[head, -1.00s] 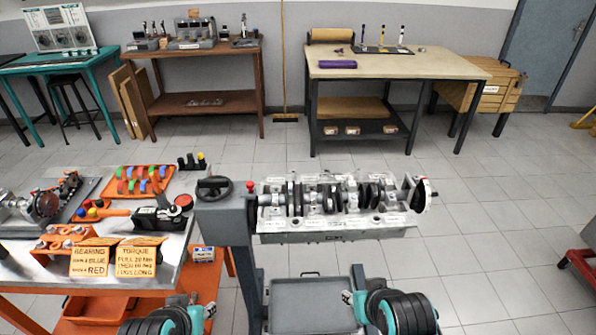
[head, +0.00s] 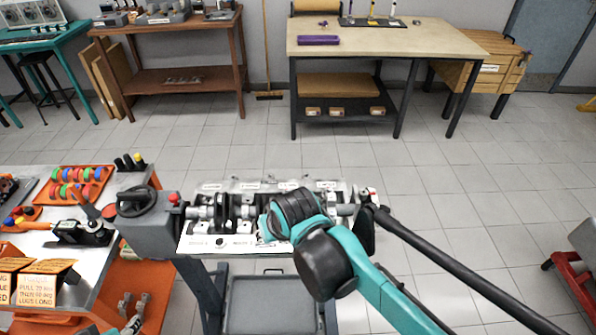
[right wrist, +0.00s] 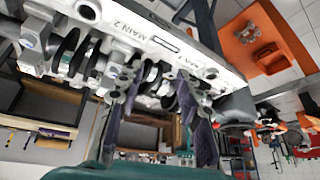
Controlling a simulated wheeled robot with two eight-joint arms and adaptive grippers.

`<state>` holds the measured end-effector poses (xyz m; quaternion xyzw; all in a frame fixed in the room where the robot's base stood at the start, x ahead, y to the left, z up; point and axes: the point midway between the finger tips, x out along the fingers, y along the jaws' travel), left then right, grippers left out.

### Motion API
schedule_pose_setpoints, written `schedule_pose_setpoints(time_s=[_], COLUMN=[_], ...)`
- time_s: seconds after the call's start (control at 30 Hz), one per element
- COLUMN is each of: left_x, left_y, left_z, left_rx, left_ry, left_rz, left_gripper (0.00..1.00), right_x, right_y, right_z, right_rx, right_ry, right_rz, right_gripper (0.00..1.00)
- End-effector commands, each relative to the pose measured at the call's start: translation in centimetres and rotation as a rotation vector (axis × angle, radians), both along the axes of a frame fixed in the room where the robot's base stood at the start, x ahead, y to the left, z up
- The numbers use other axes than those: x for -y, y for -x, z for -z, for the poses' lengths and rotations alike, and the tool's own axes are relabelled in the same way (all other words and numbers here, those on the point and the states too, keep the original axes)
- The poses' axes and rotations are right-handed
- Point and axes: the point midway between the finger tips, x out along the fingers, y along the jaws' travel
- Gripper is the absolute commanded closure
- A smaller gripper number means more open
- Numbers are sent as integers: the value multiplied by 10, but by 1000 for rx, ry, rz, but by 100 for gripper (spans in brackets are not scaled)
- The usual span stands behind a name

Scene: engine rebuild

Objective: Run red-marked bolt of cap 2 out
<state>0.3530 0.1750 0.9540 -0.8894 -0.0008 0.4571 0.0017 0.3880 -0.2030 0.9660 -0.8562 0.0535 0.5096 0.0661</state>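The upturned engine block (head: 262,188) with its crankshaft and bearing caps sits on the stand. In the right wrist view the MAIN 2 label (right wrist: 120,28) is on the block's edge (right wrist: 150,38). My right arm covers the right-centre of the block in the head view and hides its gripper. In the right wrist view my right gripper (right wrist: 160,88) has its two dark fingers apart at the crankshaft and caps, with nothing clearly clamped between them. I cannot make out the red-marked bolt of cap 2. My left gripper (head: 138,308) is low at the left, by the cart; its opening is unclear.
The stand's handwheel (head: 140,201) is left of the block. The steel-topped cart (head: 85,262) at left holds a tray of coloured parts (head: 75,185), a tool (head: 82,232) and lettered signs (head: 42,282). A grey tray (head: 270,300) lies below the block. The floor behind is clear.

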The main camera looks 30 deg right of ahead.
Motion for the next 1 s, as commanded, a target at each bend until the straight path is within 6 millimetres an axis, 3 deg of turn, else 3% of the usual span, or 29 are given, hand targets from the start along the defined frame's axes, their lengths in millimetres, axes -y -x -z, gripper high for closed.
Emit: schedule_pose_setpoints(time_s=[0.03, 0.1, 0.33, 0.5, 0.67, 0.83, 1.0], left_x=[0, 0, 0, 0, 0, 0, 0], left_y=[0, 0, 0, 0, 0, 0, 0], left_z=[-21, -37, -83, -108, -119, -117, -107], left_rx=[0, 0, 0, 0, 0, 0, 0], left_ry=[0, 0, 0, 0, 0, 0, 0], left_rz=[0, 0, 0, 0, 0, 0, 0], left_gripper=[48, 48, 48, 48, 48, 48, 48], right_x=[10, 23, 73, 106, 124, 129, 129], right_y=[-17, -36, -98, -128, -141, -144, -144], right_z=[-24, -39, -61, -56, -46, -33, -4], right_rx=[-39, -98, -286, -393, -451, -469, -469], right_ry=[-19, -48, -132, -173, -193, -199, -198], right_rz=[55, 135, 398, 556, 643, 671, 670], right_gripper=[65, 65, 65, 65, 65, 65, 65])
